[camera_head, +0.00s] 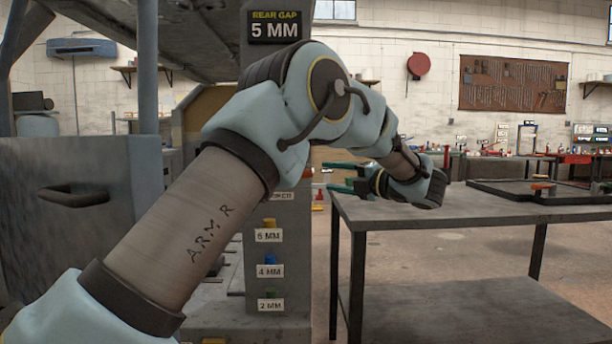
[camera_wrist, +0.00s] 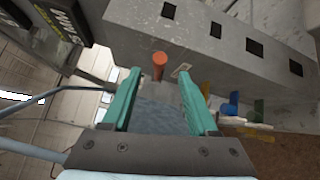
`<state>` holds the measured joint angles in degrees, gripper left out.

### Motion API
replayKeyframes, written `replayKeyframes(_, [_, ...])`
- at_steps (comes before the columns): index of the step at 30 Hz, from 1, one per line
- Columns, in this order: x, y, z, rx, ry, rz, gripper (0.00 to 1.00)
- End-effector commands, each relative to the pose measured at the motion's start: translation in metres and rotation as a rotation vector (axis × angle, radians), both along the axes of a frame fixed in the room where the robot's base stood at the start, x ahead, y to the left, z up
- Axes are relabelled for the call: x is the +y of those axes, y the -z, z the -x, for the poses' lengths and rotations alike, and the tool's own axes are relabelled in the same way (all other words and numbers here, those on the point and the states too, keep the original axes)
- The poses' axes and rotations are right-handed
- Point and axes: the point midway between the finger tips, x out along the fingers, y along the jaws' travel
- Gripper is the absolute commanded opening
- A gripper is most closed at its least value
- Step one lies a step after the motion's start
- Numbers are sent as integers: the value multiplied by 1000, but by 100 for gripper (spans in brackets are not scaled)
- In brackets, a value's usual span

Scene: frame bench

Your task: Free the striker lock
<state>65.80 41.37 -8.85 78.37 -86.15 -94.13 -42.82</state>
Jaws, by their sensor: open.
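An orange-red round-ended peg or knob (camera_wrist: 159,62) stands out from the grey post in the wrist view. I take it for the striker lock, though its label is too small to read. My gripper (camera_wrist: 159,74) is open, its two teal fingers on either side of the line to the knob. The knob shows between the fingertips, and I cannot tell whether it is within their reach. In the head view my gripper (camera_head: 326,176) points left at the post, above the table's left edge. My arm hides part of the post (camera_head: 280,223) there.
Below, the post carries a yellow peg (camera_head: 269,223), a blue peg (camera_head: 270,259) and a green peg (camera_head: 270,294), labelled 6 MM, 4 MM and 2 MM. A sign (camera_head: 274,27) reads "REAR GAP 5 MM". A grey table (camera_head: 430,207) stands right, with a dark tray (camera_head: 545,193).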

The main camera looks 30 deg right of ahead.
Motion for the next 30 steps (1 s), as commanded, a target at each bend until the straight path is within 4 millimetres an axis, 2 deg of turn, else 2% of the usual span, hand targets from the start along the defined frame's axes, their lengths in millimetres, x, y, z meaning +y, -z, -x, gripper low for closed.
replayKeyframes(6, [15,-1,-41,-1,-3,0,60])
replayKeyframes(13, [24,-1,-70,-1,0,1,60])
replayKeyframes(18, [27,0,-77,-1,1,0,60])
replayKeyframes(25, [27,0,-78,-1,1,0,60])
replayKeyframes(26, [27,0,-78,-1,1,0,58])
replayKeyframes(30, [27,0,-78,-1,1,0,43])
